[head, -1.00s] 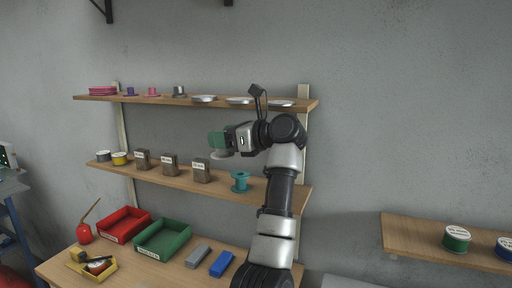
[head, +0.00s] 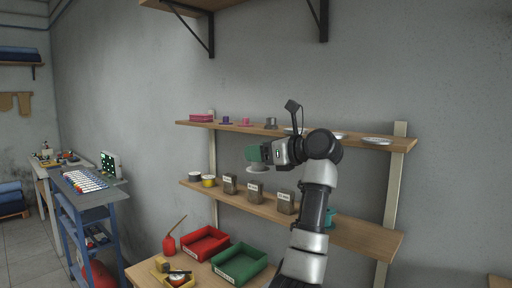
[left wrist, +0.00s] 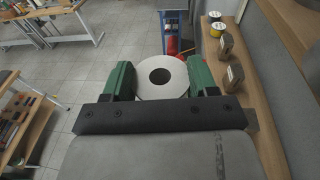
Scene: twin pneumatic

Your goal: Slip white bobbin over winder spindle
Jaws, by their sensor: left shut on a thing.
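My left gripper (head: 254,154), with green fingers, is raised in front of the wall shelves and is shut on the white bobbin (head: 257,169). In the left wrist view the bobbin (left wrist: 179,79) shows as a white round flange with a dark centre hole. The green fingers (left wrist: 160,77) grip it from both sides. In the head view only the lower flange shows below the fingers. I cannot make out a winder spindle in either view. My right gripper is not in view.
The upper shelf (head: 352,139) holds plates and small cups. The lower shelf (head: 349,234) holds spools and brown blocks close to the arm. Below, a bench carries a red tray (head: 204,245) and a green tray (head: 239,264). A blue workstation (head: 88,190) stands left; floor there is open.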

